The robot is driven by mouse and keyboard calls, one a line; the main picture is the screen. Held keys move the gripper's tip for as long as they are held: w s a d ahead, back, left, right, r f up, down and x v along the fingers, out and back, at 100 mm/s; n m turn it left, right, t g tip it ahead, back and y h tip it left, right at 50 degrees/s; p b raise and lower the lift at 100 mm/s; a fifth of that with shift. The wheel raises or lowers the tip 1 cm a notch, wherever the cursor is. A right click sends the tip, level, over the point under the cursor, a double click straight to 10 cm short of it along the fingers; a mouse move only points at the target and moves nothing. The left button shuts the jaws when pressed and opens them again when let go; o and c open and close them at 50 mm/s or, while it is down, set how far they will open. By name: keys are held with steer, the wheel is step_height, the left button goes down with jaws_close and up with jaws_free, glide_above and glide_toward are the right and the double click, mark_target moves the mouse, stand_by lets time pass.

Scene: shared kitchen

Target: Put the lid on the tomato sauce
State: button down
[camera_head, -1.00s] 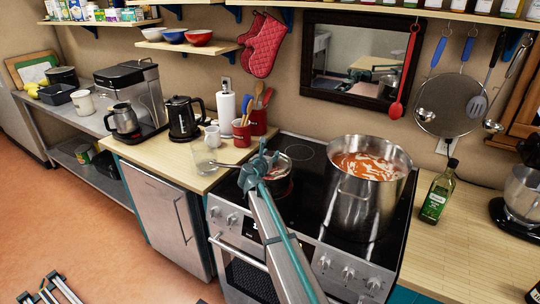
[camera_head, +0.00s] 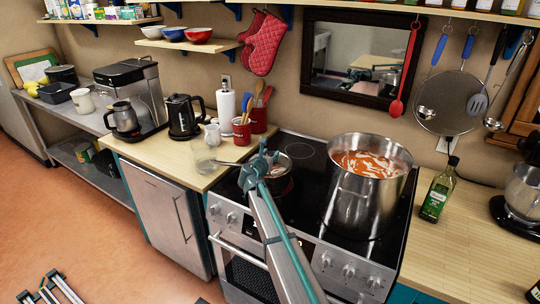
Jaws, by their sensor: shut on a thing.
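A large steel pot (camera_head: 362,200) of orange soup stands close on the right of the stove. An oil bottle (camera_head: 437,190) stands right of the stove.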

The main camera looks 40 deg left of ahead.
steer(key=shift+f, duration=0.3)
steer(key=c, duration=0.6)
jaws_free()
